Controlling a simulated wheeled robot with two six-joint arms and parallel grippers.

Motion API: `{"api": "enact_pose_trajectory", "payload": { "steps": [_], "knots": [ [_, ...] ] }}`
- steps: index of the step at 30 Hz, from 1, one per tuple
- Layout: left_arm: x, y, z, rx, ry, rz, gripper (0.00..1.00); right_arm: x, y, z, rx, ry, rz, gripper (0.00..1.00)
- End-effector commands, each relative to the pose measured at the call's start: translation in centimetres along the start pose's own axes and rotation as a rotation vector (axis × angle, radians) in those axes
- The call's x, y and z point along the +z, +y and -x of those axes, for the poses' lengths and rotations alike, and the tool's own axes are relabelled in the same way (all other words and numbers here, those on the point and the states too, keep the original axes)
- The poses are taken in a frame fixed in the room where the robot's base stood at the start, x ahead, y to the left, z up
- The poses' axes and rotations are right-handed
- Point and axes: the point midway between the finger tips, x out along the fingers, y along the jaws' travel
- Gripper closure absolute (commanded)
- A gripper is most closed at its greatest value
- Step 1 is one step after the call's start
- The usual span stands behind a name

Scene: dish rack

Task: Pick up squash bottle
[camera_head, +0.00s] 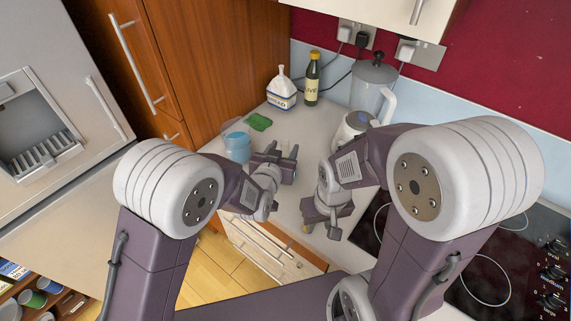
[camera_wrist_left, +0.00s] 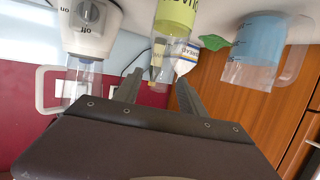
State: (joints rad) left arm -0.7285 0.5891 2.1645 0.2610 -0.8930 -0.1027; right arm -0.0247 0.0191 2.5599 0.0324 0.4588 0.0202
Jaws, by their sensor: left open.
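A dark bottle (camera_head: 312,82) with a yellow cap and a pale label ending in "IVE" stands upright at the back of the counter. I cannot tell that it is squash, and no other bottle is clear in the head view. My right gripper (camera_head: 321,230) hangs open and empty nearer the counter's front edge.
The dark hob (camera_head: 500,265) is at far right.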

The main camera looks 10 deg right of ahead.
Motion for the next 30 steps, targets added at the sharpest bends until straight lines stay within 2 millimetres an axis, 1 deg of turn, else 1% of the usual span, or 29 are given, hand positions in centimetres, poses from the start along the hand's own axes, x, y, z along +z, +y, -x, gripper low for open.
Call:
{"api": "enact_pose_trajectory", "payload": {
  "steps": [2,6,9,12,17,18,20,21,23,30],
  "knots": [
    [0.0,0.0,-0.7,-0.001,-0.001,0.0,0.52,0.0,0.0,0.4,0.0,0.0,0.0,0.64],
    [0.4,0.0,-3.1,-0.002,-0.002,0.001,0.52,-0.1,0.0,1.4,0.0,0.0,0.0,0.64],
    [0.5,0.0,-4.6,-0.002,-0.001,0.001,0.52,-0.1,0.0,1.5,0.0,0.0,0.0,0.64],
    [0.5,0.0,-5.2,-0.001,0.0,0.001,0.52,-0.1,0.0,1.5,0.0,0.0,0.0,0.64],
    [0.6,0.1,-5.2,-0.001,0.0,0.0,0.52,-0.1,0.0,1.4,0.0,0.0,0.0,0.64],
    [0.5,0.1,-5.2,-0.001,0.0,0.0,0.57,-0.1,0.0,1.4,0.0,0.0,0.0,0.64],
    [0.5,0.1,-5.2,-0.001,0.0,0.0,0.74,-0.1,0.0,1.4,0.0,0.0,0.0,0.64],
    [0.5,0.1,-5.2,-0.001,0.0,0.0,0.85,-0.1,0.0,1.4,0.0,0.0,0.0,0.64],
    [0.5,0.1,-5.1,-0.001,0.0,0.0,1.0,-0.1,0.0,1.4,0.0,0.0,0.0,0.64],
    [0.6,0.1,-5.1,-0.001,0.0,0.0,1.0,-0.1,0.0,1.4,0.0,0.0,0.0,0.64]
  ]
}}
